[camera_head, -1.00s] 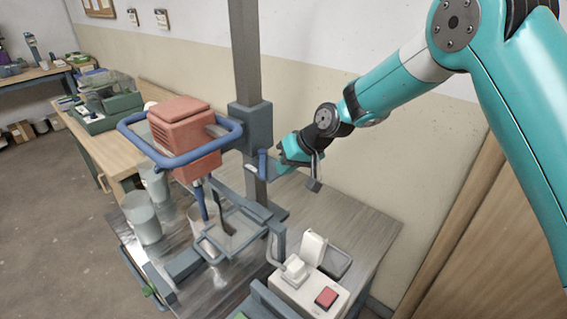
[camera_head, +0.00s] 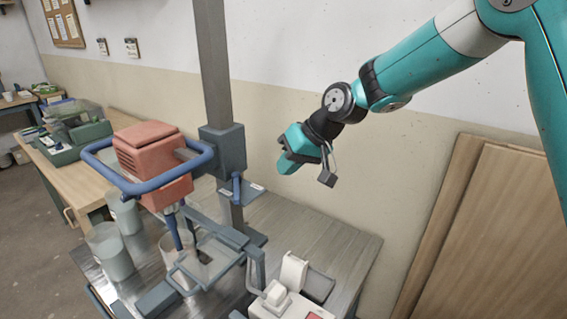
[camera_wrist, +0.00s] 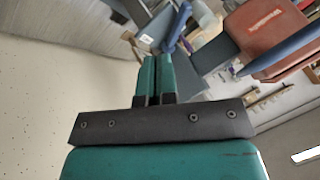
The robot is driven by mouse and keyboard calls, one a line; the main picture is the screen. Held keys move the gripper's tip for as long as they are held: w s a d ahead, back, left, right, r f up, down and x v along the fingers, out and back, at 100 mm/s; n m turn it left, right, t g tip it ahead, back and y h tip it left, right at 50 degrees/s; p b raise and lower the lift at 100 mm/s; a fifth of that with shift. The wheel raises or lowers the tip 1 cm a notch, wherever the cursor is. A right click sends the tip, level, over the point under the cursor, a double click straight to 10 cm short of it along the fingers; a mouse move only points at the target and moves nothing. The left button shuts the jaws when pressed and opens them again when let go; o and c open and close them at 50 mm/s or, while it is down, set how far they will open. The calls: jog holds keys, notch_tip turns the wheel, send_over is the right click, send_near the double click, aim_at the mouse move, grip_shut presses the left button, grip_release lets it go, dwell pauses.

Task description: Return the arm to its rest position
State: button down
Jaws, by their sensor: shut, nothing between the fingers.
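My gripper (camera_head: 287,167) is in the air to the right of the mixer's column, in front of the wall. It is shut and empty. In the wrist view its two teal fingers (camera_wrist: 154,75) lie side by side with nothing between them. My teal arm comes in from the upper right. The red mixer (camera_head: 152,158) with its blue loop handle hangs on the grey column (camera_head: 214,75). It also shows at the upper right of the wrist view (camera_wrist: 264,38).
A white box with a red button (camera_head: 290,303) stands at the front of the metal-topped table (camera_head: 325,240). Pale buckets (camera_head: 110,252) stand at the left, one under the mixer. Wooden boards (camera_head: 490,230) lean at the right. A green device (camera_head: 82,130) sits on a bench behind.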

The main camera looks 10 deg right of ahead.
jog(key=s+d+r+n+g+h, duration=0.1)
jog(key=s+d+r, duration=0.1)
jog(key=s, duration=1.3)
jog(key=s+d+r+n+g+h, duration=0.1)
jog(key=s+d+r+n+g, duration=0.1)
jog(key=s, duration=1.4)
jog(key=shift+s+d+r, duration=0.15)
jog(key=shift+d+r, duration=0.15)
jog(key=shift+d, duration=0.05)
